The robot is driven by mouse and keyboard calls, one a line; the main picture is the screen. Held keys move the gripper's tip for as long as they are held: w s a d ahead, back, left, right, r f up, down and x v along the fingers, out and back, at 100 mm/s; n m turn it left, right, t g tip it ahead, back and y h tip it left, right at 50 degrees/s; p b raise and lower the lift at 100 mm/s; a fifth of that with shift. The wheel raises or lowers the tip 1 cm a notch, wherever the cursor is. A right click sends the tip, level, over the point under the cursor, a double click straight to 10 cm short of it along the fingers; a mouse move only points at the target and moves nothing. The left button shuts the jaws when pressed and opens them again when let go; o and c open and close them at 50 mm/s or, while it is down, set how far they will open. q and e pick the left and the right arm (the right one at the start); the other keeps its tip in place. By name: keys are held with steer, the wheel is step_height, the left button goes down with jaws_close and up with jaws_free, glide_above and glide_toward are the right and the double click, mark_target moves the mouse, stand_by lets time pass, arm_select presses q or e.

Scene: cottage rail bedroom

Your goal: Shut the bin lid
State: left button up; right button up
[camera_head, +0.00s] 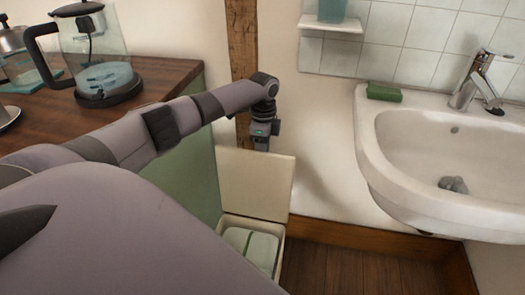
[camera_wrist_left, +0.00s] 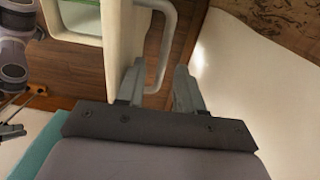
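The bin (camera_head: 279,256) stands on the floor beside the green cabinet side, with a pale green-white thing inside. Its cream lid (camera_head: 262,182) stands up, open. The lid (camera_wrist_left: 120,30) also shows in the left wrist view, edge-on, with a pale looped handle (camera_wrist_left: 172,28) on its right side. My left gripper (camera_head: 263,141) points down at the lid's top edge. In the left wrist view its two fingers (camera_wrist_left: 158,88) are apart, with the handle's near end between them; contact cannot be told. A dark part at the left of that view may be my right gripper (camera_wrist_left: 12,130).
A wooden counter (camera_head: 165,78) with a glass coffee pot (camera_head: 95,50) is at the left. A white sink (camera_head: 370,160) with a green soap bar (camera_head: 383,92) juts out at the right. Wooden floor (camera_head: 345,270) is clear between bin and sink.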

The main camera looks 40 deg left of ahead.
arm_select(q)
steer(key=shift+f, duration=0.1)
jaws_close()
stand_by(1.4)
